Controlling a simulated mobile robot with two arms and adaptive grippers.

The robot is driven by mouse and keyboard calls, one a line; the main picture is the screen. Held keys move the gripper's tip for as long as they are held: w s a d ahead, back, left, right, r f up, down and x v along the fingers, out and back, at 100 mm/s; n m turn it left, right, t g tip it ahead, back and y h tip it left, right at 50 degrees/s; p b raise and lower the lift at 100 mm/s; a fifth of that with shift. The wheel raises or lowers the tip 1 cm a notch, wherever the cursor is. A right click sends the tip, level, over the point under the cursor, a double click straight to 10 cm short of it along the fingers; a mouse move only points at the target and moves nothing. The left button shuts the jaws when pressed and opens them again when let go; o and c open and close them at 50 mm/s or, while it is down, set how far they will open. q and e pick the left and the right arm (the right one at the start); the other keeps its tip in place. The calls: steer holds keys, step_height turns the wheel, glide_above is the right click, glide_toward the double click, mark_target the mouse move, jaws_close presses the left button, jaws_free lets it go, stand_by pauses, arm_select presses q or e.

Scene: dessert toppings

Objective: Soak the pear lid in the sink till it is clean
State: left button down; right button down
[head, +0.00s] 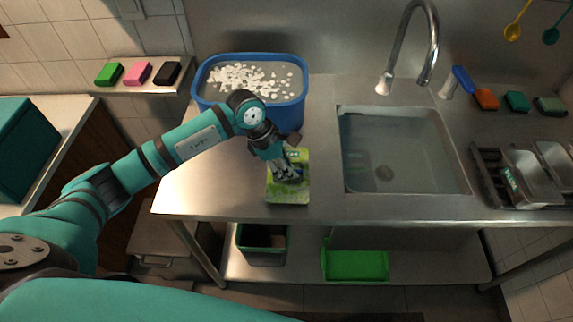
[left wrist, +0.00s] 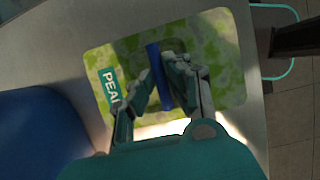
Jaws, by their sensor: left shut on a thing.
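The pear lid (head: 293,196) is a flat rectangle mottled yellow-green, on or just above the steel counter near its front edge. In the left wrist view the lid (left wrist: 222,50) shows a teal label reading "PEA", partly cut off by my finger, and a raised blue handle (left wrist: 157,75). My left gripper (head: 287,177) is over the lid, shut on its handle; its fingers (left wrist: 165,82) flank the handle in the wrist view. The sink (head: 357,178) lies to the right of the lid and holds clear water. My right gripper is not in view.
A blue tub (head: 292,113) of liquid with white pieces stands behind the lid. A tall tap (head: 434,40) rises behind the sink. Metal containers (head: 530,178) in a rack stand right of the sink. Sponges (head: 485,98) lie at the back right. Counter between lid and sink is clear.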

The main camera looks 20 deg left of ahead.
arm_select(q)
steer(key=shift+f+b, duration=0.25)
steer(key=shift+b, duration=0.05)
steer(key=c, duration=1.3)
jaws_free()
steer(key=shift+r, duration=0.1)
steer(key=shift+c, duration=0.2)
steer(key=shift+r+p, duration=0.1)
steer(key=shift+p, duration=0.55)
steer(key=b+v, duration=0.1)
steer(key=v, duration=0.1)
steer(key=b+v, duration=0.2)
steer(key=shift+s+a+b, duration=0.15)
steer(key=shift+a+b, duration=0.15)
steer(key=shift+a, duration=0.05)
steer(key=b+v, duration=0.2)
steer(key=v, duration=1.1)
steer(key=shift+d, duration=0.25)
steer(key=shift+s, duration=0.15)
